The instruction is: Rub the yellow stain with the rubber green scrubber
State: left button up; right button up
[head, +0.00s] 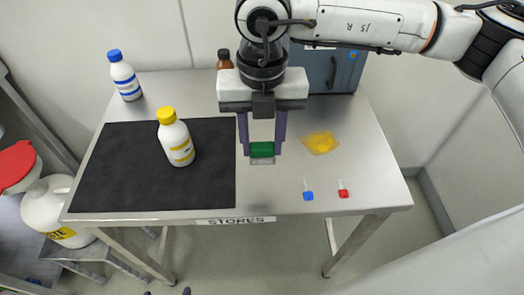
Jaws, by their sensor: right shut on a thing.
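The yellow stain (320,142) is an irregular patch on the right part of the steel table (375,185). My right gripper (262,146) points down over the table, just left of the stain. It is shut on the green scrubber (262,150), a small block with a paler lower part, held between the two fingers. The scrubber is apart from the stain in the picture; I cannot tell whether it touches the table. My left gripper is not in view.
A yellow-capped bottle (177,138) stands on the black mat (110,170), left of my gripper. A blue-capped bottle (124,76), a brown bottle (224,60) and a blue-grey box (330,70) are behind. Blue (308,195) and red (343,192) small items lie near the front edge.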

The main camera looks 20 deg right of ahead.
jog(key=o, duration=0.5)
jog(key=shift+r, duration=0.1)
jog(key=c, duration=0.4)
